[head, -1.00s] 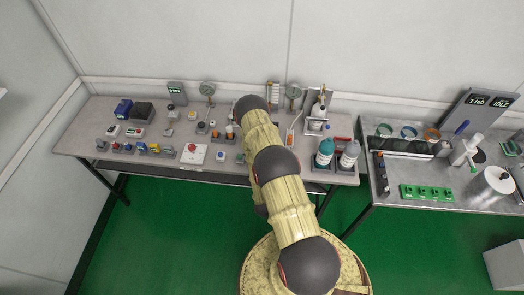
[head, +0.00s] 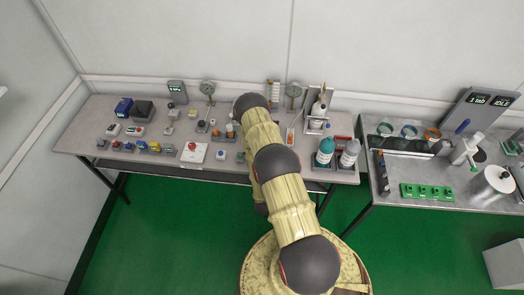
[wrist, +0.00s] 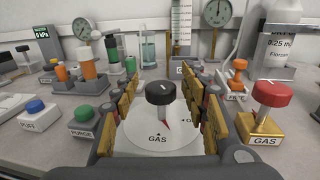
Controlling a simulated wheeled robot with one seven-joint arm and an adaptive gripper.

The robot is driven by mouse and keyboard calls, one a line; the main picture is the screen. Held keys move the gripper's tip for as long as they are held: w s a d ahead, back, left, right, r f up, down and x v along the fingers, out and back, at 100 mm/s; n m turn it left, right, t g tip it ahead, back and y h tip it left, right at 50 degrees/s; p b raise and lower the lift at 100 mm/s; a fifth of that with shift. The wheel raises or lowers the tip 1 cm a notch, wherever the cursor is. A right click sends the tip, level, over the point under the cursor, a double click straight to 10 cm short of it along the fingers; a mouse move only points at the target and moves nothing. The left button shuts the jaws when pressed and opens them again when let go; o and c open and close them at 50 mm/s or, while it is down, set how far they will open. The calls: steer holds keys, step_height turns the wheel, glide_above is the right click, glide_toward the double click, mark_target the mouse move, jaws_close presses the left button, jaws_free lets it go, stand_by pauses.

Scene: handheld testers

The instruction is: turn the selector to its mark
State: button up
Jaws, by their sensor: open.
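The selector (wrist: 160,94) has a black knob with a white line on top and stands upright on a white round plate (wrist: 138,138). A red pointer (wrist: 166,122) shows below the knob. The pointer tip appears to lie between these dots. My gripper (wrist: 163,80) is open, with one finger on each side of the knob and visible gaps between. In the head view my arm hides the selector and gripper.
A red-topped GAS knob (wrist: 270,104) on a brass base stands close at right. A green PURGE button (wrist: 83,118) and blue PUFF button (wrist: 35,110) are at left. Orange-capped fittings (wrist: 90,66) and gauges (wrist: 218,14) stand behind. A second table (head: 380,200) is at right.

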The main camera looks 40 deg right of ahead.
step_height(320, 180, up, 10)
steer(key=shift+f, duration=0.15)
stand_by(0.3)
